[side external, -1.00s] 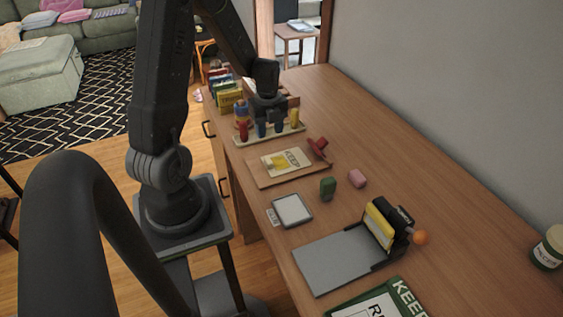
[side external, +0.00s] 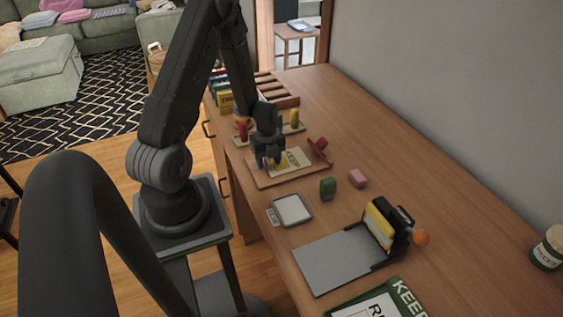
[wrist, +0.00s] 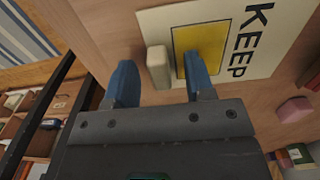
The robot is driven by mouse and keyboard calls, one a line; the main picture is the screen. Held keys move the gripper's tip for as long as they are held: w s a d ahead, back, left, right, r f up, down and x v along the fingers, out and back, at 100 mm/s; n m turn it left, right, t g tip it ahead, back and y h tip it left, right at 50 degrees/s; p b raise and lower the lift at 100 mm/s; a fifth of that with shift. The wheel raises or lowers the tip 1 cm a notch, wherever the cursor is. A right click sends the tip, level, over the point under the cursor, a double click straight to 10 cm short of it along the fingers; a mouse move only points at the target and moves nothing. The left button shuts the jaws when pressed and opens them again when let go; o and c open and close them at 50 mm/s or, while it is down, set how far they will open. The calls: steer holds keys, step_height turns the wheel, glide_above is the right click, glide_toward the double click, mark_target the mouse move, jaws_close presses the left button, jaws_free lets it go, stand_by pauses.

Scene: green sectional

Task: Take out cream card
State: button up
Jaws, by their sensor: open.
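A cream sheet (side external: 292,158) with the word KEEP and a yellow square lies flat on a wooden board; it also shows in the wrist view (wrist: 228,12). A small cream block (wrist: 158,67) stands at the sheet's edge, beside the yellow square. I cannot tell which of these is the cream card. My gripper (side external: 268,165) is low over the left part of the board, pointing down. In the wrist view its blue fingers (wrist: 160,80) are apart, with the cream block appearing between them and clear of both. The right finger overlaps the yellow square.
A red piece (side external: 317,147) sits at the board's right edge. A green block (side external: 327,187), a pink block (side external: 358,178) and a framed pad (side external: 292,209) lie nearer the camera. A grey plate (side external: 340,262) with a yellow-and-black holder (side external: 384,225) is in front. The desk's right side is mostly clear.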

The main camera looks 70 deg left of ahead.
jaws_close()
stand_by(0.4)
steer(key=shift+r, duration=0.15)
